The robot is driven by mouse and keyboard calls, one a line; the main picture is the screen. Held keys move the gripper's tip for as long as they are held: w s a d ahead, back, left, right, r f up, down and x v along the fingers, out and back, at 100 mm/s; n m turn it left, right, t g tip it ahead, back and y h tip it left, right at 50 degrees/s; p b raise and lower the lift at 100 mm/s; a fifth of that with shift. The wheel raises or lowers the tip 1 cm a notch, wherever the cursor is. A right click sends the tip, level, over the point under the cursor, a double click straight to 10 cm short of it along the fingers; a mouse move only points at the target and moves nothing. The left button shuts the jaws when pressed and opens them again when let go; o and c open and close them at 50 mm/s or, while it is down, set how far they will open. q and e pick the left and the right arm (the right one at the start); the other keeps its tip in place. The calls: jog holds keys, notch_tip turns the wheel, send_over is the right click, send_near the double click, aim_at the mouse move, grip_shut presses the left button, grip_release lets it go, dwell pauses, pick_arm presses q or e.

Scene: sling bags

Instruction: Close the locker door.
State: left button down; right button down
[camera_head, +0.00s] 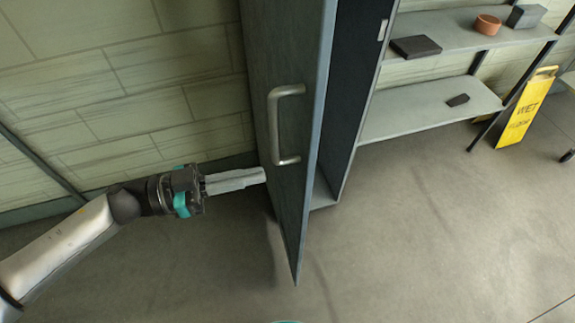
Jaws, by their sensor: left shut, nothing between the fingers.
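The locker door (301,100) stands open and reaches out from the locker toward me. It is grey-blue, with a metal bar handle (273,125) on its left face. The locker (350,90) is behind and to the right of the door, with its dark inside partly in view. My left gripper (264,175) comes in from the left. Its fingers are shut and empty, with the tips at the door's left face, just below and left of the handle's lower end. I cannot tell whether they touch the door. My right gripper is out of view.
A shelf unit (425,115) to the right holds a dark flat box (416,46), an orange bowl (488,25) and a grey box (526,16). A yellow wet floor sign (525,108) stands at its right. The floor (430,240) right of the door is clear.

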aim_at(305, 165)
pick_arm(q)
jog(key=x, duration=0.7)
